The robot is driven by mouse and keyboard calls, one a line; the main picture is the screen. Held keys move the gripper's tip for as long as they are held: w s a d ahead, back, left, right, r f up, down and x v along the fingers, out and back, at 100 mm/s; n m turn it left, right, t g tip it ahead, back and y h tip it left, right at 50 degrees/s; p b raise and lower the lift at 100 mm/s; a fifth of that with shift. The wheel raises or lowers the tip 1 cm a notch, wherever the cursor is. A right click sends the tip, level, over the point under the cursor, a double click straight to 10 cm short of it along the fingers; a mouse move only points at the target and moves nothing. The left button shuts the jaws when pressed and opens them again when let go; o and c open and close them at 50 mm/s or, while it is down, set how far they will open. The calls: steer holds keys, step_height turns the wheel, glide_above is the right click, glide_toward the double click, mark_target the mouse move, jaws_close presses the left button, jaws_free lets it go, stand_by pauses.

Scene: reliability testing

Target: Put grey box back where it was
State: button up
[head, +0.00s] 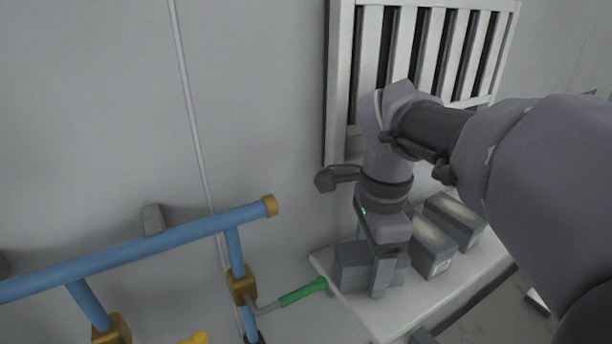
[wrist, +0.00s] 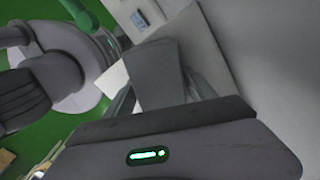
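The grey box (head: 351,266) is at the left end of a white shelf in the head view, seemingly resting on it. My gripper (head: 375,262) points down over it, with one finger across the near side of the box and the other largely hidden behind. In the wrist view the grey box (wrist: 158,75) fills the space between my fingers (wrist: 160,95), with no clear gap on either side. My gripper looks shut on it. The underside of the box is hidden, so exact contact with the shelf cannot be told.
The white shelf (head: 402,313) also holds two dark boxes, one nearer (head: 432,252) and one farther (head: 456,222), right of my gripper. A white slatted grille (head: 343,90) is on the wall behind. Blue pipes (head: 130,253) with a green-handled valve (head: 303,292) stand at the left.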

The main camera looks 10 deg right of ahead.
steer(key=shift+o, duration=0.2)
steer(key=shift+r, duration=0.1)
step_height(320, 180, up, 12)
steer(key=shift+r+p, duration=0.1)
steer(key=shift+p, duration=1.05)
